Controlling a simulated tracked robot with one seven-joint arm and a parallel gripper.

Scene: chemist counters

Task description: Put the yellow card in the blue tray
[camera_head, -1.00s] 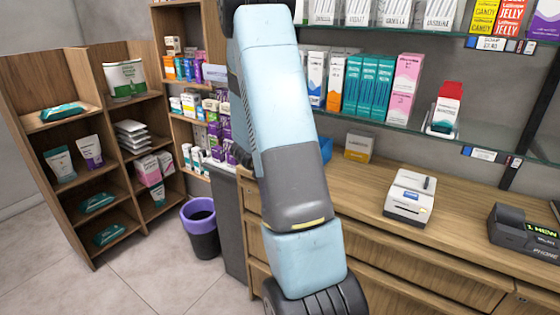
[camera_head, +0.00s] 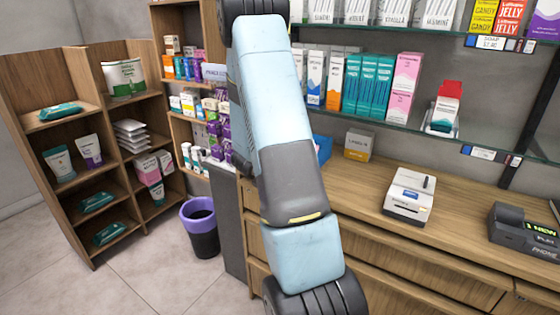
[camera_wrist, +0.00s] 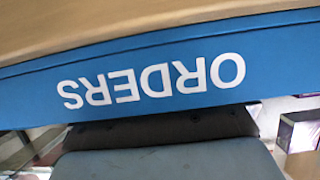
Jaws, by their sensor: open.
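The blue tray (camera_wrist: 200,82) fills the middle of the wrist view as a long wall with white "ORDERS" lettering, upside down. In the head view a small part of the blue tray (camera_head: 322,148) shows at the back of the counter, mostly behind my arm. Dark and grey parts of my gripper (camera_wrist: 160,128) show along the bottom of the wrist view, close to the tray wall; contact cannot be told. The gripper is open. I cannot make out the yellow card in either view. My arm hides the gripper in the head view.
A yellow-and-grey box (camera_head: 359,145) stands on the wooden counter (camera_head: 470,210) beside the tray. A white device (camera_head: 409,196) and a dark phone terminal (camera_head: 525,229) stand further right. A glass shelf of boxes hangs above. A bin (camera_head: 200,226) stands on the floor.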

